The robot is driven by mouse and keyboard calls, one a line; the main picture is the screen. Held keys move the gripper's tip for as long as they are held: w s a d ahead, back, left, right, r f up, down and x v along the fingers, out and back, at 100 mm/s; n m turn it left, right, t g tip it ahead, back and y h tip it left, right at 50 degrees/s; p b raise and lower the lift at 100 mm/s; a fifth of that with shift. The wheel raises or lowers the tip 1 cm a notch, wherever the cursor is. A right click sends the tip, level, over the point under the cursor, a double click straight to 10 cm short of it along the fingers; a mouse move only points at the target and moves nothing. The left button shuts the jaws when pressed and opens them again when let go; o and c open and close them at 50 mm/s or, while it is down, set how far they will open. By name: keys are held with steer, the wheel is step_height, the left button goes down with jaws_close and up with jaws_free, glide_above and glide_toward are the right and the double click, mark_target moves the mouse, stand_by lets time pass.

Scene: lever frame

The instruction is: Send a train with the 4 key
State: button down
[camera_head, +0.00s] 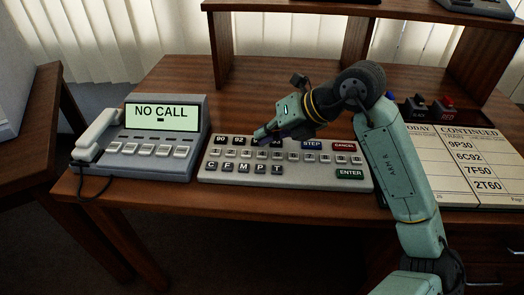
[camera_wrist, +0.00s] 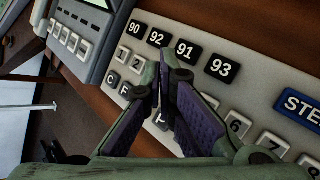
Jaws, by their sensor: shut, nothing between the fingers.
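The grey keypad (camera_head: 285,180) lies on the desk in the head view, with dark number keys at the back, a row of small pale keys in the middle and letter keys in front. The 4 key appears to be in the pale row (camera_head: 261,155), its label too small to read there. In the wrist view my fingers cover the part of this row between the 2 and the 6 (camera_wrist: 236,123), so the 4 is hidden. My gripper (camera_head: 262,134) is shut and empty, over the keypad's left-middle part; its fingertips also show in the wrist view (camera_wrist: 172,76). I cannot tell whether they touch a key.
A telephone unit (camera_head: 150,160) reading NO CALL stands left of the keypad. A wooden shelf (camera_head: 290,25) stands at the back. My arm crosses the keypad's right end.

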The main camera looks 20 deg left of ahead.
mark_target(265, 151)
step_height(265, 151, up, 4)
steer(key=shift+r+p, duration=0.1)
steer(key=shift+p, duration=0.8)
